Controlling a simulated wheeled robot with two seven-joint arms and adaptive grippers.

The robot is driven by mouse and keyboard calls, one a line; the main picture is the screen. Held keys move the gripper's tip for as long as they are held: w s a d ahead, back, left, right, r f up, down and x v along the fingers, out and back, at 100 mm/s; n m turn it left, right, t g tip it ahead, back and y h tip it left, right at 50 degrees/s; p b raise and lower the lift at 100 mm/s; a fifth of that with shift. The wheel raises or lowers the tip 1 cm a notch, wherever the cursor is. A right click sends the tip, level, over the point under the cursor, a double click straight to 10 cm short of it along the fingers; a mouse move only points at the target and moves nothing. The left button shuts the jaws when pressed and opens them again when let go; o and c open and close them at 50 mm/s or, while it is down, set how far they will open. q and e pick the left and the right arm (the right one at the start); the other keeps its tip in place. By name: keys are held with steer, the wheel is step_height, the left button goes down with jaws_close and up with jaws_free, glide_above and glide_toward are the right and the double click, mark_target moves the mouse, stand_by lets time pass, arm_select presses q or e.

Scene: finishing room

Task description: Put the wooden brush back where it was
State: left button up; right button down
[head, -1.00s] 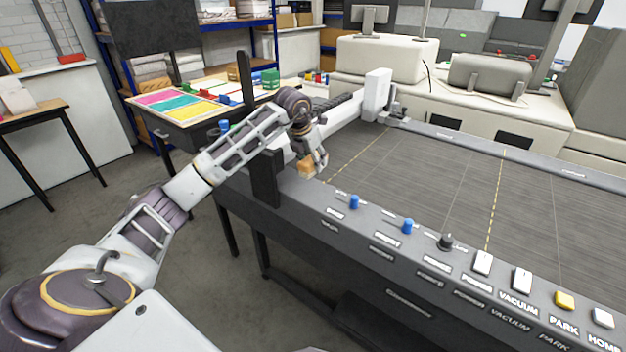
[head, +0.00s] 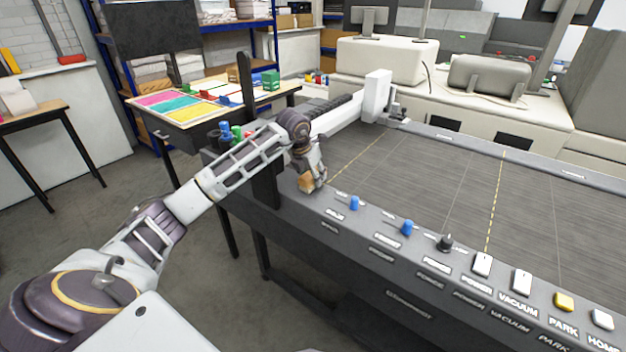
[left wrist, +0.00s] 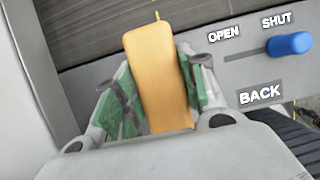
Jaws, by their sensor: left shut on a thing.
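The wooden brush (left wrist: 158,78) is a flat, light-brown piece held between the green-padded fingers of my left gripper (left wrist: 160,95) in the left wrist view. In the head view my left gripper (head: 311,183) is over the near left corner of the cutting machine's dark front rail, shut on the brush (head: 306,182). Most of the brush is hidden by the fingers there. I cannot tell whether it touches the rail. My right gripper is in neither view.
The machine's front rail (head: 330,222) carries blue knobs (head: 354,202), a black knob (head: 445,242) and white and yellow switches (head: 564,300). A dark upright post (head: 262,160) stands beside my left forearm. The grey machine bed (head: 430,185) is clear.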

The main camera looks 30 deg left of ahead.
arm_select(q)
steer(key=shift+f, duration=0.85)
steer(key=shift+f, duration=0.15)
steer(key=o, duration=1)
steer(key=v, duration=1.1)
steer(key=shift+w, duration=0.15)
steer(key=shift+s+r, duration=0.3)
steer(key=shift+r, duration=0.35)
